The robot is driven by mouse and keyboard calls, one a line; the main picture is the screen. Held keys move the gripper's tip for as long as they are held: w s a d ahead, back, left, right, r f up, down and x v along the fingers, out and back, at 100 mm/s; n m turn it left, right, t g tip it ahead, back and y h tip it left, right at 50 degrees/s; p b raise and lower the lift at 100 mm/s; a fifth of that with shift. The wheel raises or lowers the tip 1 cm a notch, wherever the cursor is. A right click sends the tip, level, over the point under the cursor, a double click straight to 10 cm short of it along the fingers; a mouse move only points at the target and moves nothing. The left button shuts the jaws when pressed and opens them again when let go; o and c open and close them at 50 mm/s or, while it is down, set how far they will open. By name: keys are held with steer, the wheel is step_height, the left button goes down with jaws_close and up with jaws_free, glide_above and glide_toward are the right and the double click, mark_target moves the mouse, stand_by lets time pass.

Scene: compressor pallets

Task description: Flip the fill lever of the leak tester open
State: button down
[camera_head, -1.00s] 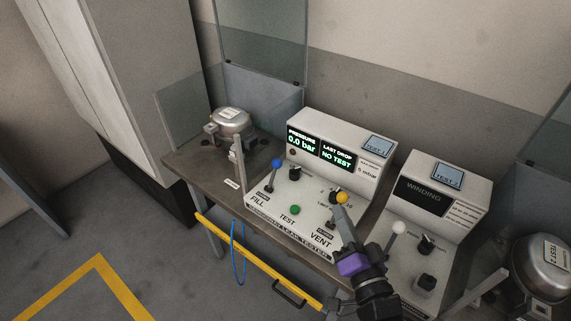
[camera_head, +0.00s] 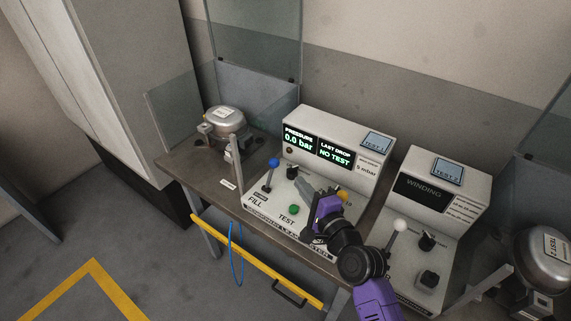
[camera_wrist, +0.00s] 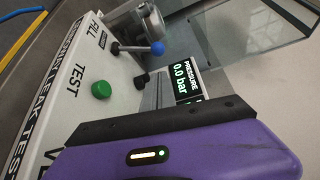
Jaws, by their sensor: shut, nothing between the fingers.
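The leak tester (camera_head: 262,212) is a white console on the bench, with a screen reading 0.0 bar and NO TEST. Its fill lever (camera_head: 268,176) has a blue ball knob and stands up at the left, above the FILL label. In the wrist view the blue knob (camera_wrist: 157,48) and its rod show near the top. My gripper (camera_head: 303,187) is shut and empty over the middle of the console, right of the fill lever and apart from it. It covers much of the vent lever, whose yellow knob (camera_head: 343,194) shows behind it.
A green button (camera_head: 293,209) and a black knob (camera_head: 292,172) lie between my gripper and the fill lever. A metal compressor (camera_head: 226,122) and an upright post (camera_head: 236,160) stand to the left. A winding tester (camera_head: 441,190) with a white-knobbed lever stands at right.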

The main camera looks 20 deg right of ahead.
mark_target(271, 174)
steer(key=w, duration=0.6)
steer(key=w+a+f, duration=0.1)
steer(key=w, duration=0.3)
steer(key=shift+p, duration=0.3)
steer(key=shift+s+a+b, duration=0.1)
steer(key=shift+b, duration=0.45)
